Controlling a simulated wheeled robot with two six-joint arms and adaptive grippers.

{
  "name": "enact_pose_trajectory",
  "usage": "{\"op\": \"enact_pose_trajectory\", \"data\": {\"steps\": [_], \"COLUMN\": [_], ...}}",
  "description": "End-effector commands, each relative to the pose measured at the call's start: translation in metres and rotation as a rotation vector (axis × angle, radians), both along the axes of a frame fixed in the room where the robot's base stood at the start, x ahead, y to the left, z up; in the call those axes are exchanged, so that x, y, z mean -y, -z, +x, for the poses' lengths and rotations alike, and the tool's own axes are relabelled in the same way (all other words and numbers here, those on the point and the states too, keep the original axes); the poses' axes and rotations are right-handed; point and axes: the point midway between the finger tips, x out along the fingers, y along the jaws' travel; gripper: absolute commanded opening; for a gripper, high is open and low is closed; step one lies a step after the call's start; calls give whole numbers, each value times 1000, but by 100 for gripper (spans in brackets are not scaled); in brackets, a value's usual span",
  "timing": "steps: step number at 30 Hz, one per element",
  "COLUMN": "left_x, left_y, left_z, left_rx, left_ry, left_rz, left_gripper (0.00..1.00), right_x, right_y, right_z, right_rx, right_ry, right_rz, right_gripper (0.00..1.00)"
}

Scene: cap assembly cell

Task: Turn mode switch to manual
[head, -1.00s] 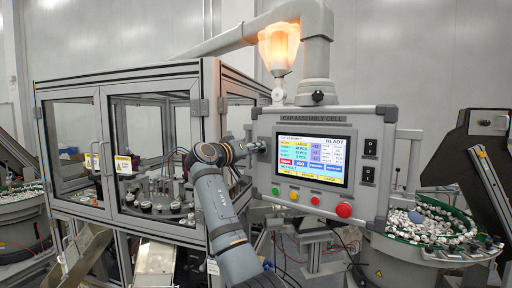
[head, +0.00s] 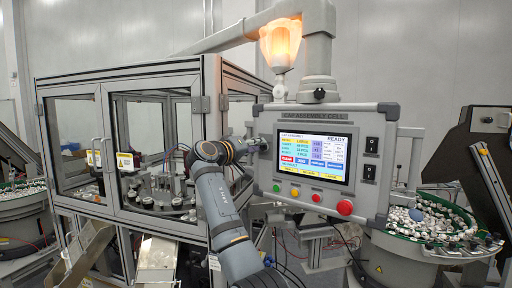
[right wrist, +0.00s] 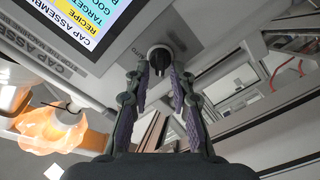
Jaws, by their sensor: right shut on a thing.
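The mode switch is a dark round knob (right wrist: 160,56) with a light ring on the grey control panel, in the right wrist view. My right gripper (right wrist: 160,72) has its two fingertips on either side of the knob, shut on it. In the head view my right gripper (head: 256,145) is at the left edge of the control panel (head: 385,140), left of the screen, and the knob is hidden or too small to tell. The knob's exact pointing direction is not clear. My left gripper is not in view.
The panel's lit screen (head: 313,158) reads READY. Below it are coloured buttons, including a large red one (head: 345,207). A glazed enclosure (head: 150,160) stands at left and a cap feeder bowl (head: 440,225) at right.

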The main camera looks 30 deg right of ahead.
Motion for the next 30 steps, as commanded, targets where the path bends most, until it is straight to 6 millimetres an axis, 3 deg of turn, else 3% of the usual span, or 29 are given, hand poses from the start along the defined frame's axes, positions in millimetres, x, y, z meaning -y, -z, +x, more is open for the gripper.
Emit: {"op": "enact_pose_trajectory", "data": {"steps": [1, 2, 6, 17, 30], "left_x": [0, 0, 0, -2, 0], "left_y": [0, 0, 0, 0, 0], "left_z": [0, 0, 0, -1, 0], "left_rx": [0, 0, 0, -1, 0], "left_ry": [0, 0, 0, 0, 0], "left_rz": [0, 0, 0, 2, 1], "left_gripper": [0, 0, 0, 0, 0], "right_x": [0, 0, 0, -6, -95], "right_y": [3, 3, 3, 1, 2], "right_z": [1, 1, 0, -1, -33], "right_rx": [-6, -6, -4, 0, -3], "right_ry": [2, 2, 1, -1, -3], "right_rz": [4, 4, 2, 1, 3], "right_gripper": [0, 27, 45, 45, 45]}}
